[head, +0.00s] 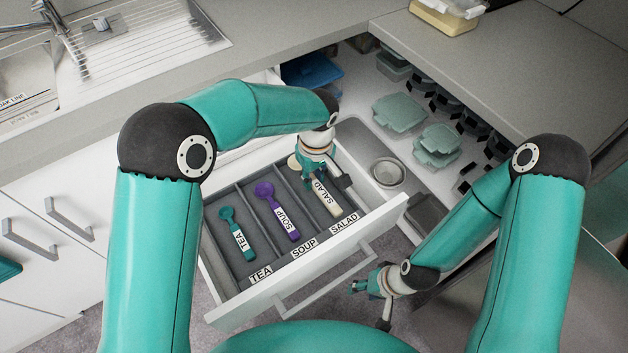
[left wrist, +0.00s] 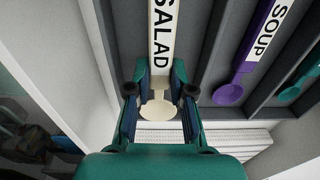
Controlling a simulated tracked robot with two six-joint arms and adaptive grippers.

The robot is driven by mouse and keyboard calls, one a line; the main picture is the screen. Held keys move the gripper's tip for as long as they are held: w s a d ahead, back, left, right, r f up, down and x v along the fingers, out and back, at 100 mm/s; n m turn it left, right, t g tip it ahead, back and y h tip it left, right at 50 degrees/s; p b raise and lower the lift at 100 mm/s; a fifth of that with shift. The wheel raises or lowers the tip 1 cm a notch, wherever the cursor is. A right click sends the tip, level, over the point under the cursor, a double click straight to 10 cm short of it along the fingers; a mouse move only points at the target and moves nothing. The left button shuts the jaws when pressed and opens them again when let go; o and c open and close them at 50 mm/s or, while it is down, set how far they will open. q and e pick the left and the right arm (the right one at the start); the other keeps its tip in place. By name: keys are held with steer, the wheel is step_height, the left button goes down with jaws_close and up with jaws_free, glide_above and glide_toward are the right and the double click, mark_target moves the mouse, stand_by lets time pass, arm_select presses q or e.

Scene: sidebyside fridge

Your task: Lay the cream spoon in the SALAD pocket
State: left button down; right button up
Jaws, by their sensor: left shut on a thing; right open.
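The cream spoon (head: 325,200) has a SALAD label on its handle. It lies lengthwise in or just above the drawer's SALAD pocket (head: 346,212), and I cannot tell whether it touches the floor. My left gripper (head: 322,179) points down over that pocket, shut on the spoon near its bowl. In the left wrist view the spoon's bowl (left wrist: 158,111) shows between the fingers (left wrist: 159,80), with the handle running away from me. My right gripper (head: 372,292) is open and empty, low in front of the drawer's right part.
A purple SOUP spoon (head: 270,205) and a teal TEA spoon (head: 233,227) lie in neighbouring pockets, with dividers between. The open white drawer has a front handle (head: 325,275). A metal bowl (head: 388,171) and lidded containers (head: 400,113) stand to the right.

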mark_target(315, 181)
arm_select(q)
step_height(315, 181, down, 2)
steer(key=shift+f, duration=0.1)
steer(key=c, duration=1)
jaws_free()
steer(key=r, duration=1.2)
steer(key=shift+s+d, duration=0.15)
steer(key=shift+d, duration=0.05)
